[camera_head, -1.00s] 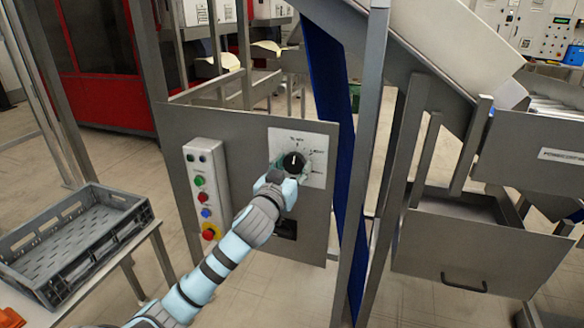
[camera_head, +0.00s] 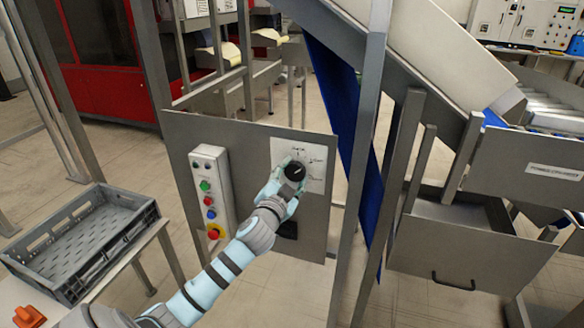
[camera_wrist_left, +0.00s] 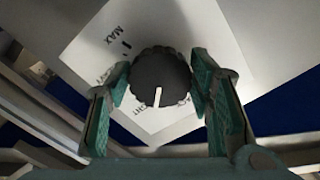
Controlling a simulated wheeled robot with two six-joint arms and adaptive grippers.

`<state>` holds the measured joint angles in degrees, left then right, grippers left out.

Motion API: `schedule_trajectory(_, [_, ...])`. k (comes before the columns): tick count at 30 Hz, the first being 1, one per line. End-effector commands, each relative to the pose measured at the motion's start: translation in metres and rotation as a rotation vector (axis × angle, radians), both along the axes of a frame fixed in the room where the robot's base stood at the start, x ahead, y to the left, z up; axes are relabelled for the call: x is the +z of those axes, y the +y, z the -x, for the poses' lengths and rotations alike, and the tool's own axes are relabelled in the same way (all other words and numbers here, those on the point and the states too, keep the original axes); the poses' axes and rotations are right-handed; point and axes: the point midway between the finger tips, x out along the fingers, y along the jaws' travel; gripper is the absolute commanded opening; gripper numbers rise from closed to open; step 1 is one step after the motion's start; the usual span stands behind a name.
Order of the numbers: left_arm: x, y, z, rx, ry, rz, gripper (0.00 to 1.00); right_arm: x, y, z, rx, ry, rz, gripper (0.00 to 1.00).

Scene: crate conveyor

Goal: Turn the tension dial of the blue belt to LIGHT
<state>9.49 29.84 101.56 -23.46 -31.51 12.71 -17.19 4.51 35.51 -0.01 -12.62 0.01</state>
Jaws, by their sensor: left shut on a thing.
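The black tension dial (camera_head: 296,171) sits on a white label plate (camera_head: 316,158) on a grey panel. My left gripper (camera_head: 287,181) is shut on the dial, one finger on each side. In the left wrist view the dial (camera_wrist_left: 158,77) is between the green fingertips (camera_wrist_left: 158,85), and its white pointer points down and very slightly left. MAX is legible at that plate's upper left; lettering ending in GHT is at its lower left, partly hidden by a finger. The blue belt (camera_head: 333,92) runs behind the panel's right post. My right gripper is out of view.
A button box (camera_head: 210,190) with a red stop knob is left of the dial. A grey crate (camera_head: 84,240) stands on a table at the left. A metal post (camera_head: 358,150) and a grey drawer bin (camera_head: 470,250) are to the right.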

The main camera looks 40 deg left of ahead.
Motion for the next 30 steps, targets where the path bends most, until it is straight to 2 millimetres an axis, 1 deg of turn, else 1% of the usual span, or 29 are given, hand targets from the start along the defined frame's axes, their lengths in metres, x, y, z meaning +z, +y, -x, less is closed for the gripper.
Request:
schedule_trajectory(1, [0.002, 0.0, 0.0, 0.0, 0.013, -0.028, 0.2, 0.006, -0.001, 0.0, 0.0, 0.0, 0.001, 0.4])
schedule_trajectory(3, [0.002, 0.0, 0.0, 0.0, 0.028, -0.073, 0.2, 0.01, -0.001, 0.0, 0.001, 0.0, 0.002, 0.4])
schedule_trajectory(12, [0.001, 0.001, 0.001, 0.0, 0.069, -0.192, 0.2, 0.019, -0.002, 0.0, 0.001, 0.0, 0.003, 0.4])
schedule_trajectory(28, [-0.001, 0.001, 0.0, 0.0, 0.078, -0.219, 0.2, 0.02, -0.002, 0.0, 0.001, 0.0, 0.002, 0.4])
schedule_trajectory(29, [-0.001, 0.001, 0.0, 0.0, 0.078, -0.219, 0.49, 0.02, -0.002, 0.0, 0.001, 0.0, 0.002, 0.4])
schedule_trajectory(30, [-0.001, 0.001, 0.0, 0.0, 0.078, -0.219, 0.55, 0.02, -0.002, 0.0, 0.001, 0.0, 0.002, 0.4])
